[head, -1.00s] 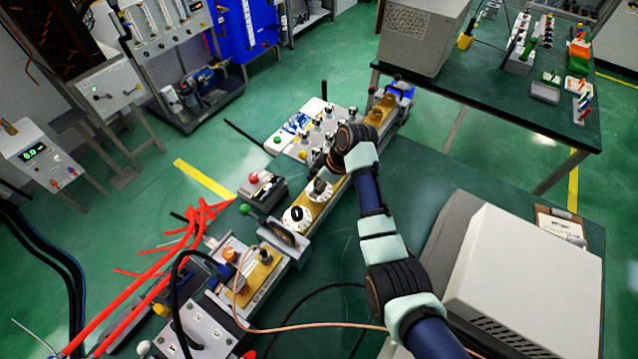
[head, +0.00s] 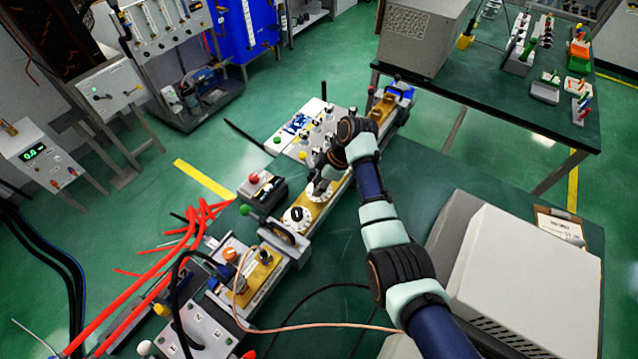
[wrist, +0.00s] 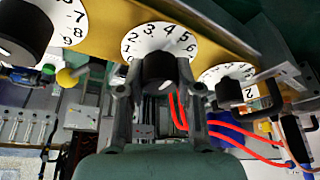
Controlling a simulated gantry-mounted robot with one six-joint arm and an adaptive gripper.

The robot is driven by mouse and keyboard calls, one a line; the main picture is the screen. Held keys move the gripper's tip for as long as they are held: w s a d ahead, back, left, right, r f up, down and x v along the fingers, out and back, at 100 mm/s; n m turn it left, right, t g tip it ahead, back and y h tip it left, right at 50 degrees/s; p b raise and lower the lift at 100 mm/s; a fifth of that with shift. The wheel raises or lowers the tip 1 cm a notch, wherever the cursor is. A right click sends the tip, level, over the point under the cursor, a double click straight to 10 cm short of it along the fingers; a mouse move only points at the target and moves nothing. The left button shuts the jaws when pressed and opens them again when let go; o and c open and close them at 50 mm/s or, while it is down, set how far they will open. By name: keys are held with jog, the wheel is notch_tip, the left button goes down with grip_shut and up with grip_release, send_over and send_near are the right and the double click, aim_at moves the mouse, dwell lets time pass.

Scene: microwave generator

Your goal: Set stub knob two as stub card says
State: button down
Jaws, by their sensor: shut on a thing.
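Several white number dials with black knobs sit on a brass-coloured bar. In the wrist view my gripper (wrist: 159,90) is shut on the black knob (wrist: 160,70) of the middle dial (wrist: 135,42), one finger on each side. Digits 1 to 6 show around its upper rim; its lower part is hidden. A pale mark shows on the knob's near face. In the head view my gripper (head: 321,183) is over this dial (head: 318,195), right of another dial (head: 298,219). I cannot tell which knob is number two. No stub card is readable.
Neighbouring knobs stand close on both sides in the wrist view, left (wrist: 20,32) and right (wrist: 229,92). A clipboard with a paper (head: 560,225) lies at the table's right, unreadable. A large grey box (head: 525,275) stands right of my arm.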

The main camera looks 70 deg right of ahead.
aim_at(328, 189)
jog(key=shift+n+y+b, duration=0.4)
jog(key=shift+n+b, duration=0.05)
jog(key=shift+n, duration=0.65)
jog(key=c, duration=0.8)
grip_release()
jog(key=v, duration=0.7)
jog(key=shift+r, duration=0.25)
